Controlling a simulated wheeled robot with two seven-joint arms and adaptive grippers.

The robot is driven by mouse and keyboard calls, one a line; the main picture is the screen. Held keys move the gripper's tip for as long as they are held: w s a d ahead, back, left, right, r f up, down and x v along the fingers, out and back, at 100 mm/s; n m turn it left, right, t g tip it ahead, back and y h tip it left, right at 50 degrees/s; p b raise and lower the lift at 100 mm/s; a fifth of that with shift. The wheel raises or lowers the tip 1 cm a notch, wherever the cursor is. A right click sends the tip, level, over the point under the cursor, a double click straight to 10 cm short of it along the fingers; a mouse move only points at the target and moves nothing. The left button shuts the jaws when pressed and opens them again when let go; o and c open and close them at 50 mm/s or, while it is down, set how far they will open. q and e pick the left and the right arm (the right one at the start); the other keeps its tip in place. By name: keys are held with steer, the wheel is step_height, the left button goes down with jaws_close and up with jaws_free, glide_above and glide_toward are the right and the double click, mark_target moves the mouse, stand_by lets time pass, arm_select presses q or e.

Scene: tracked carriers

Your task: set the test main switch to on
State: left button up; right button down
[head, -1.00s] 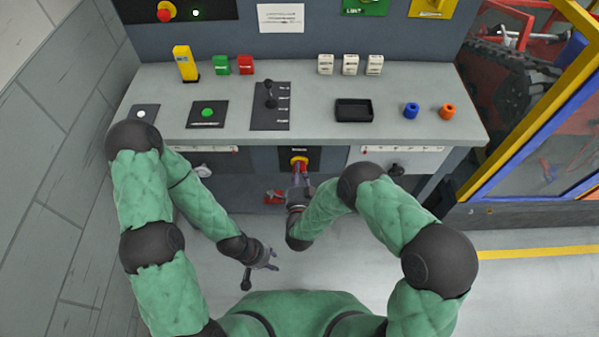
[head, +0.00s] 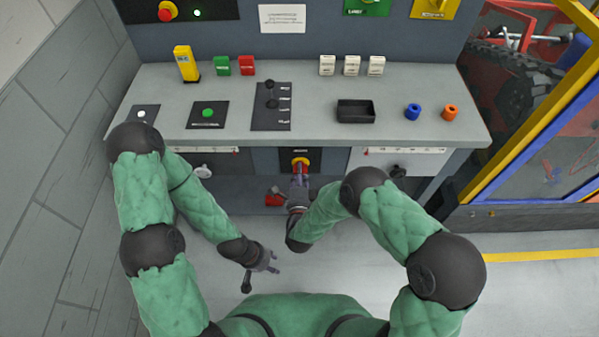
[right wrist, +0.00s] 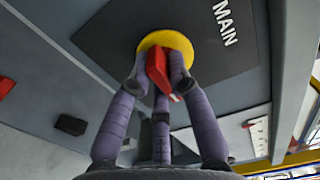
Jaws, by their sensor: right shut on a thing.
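The test main switch is a red handle (right wrist: 160,73) on a round yellow plate (right wrist: 178,42), set in a dark panel lettered MAIN. In the head view the switch (head: 300,161) is on the front of the desk, below its top. My right gripper (head: 300,180) is at the switch; in the right wrist view its purple fingers (right wrist: 158,85) are shut around the red handle. The handle looks tilted in that view, and the fingers hide part of it. My left gripper (head: 270,264) is low, away from the desk, its fingers apart and empty.
The desk top (head: 315,125) above carries a lever panel (head: 271,106), a black tray (head: 356,110) and several small blocks. A yellow and blue frame (head: 530,130) stands at right.

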steer(key=c, duration=1.1)
jaws_free()
steer(key=shift+c, duration=0.2)
steer(key=shift+s, duration=0.1)
steer(key=s, duration=1.1)
steer(key=shift+s, duration=0.4)
steer(key=shift+w+d+f, duration=0.1)
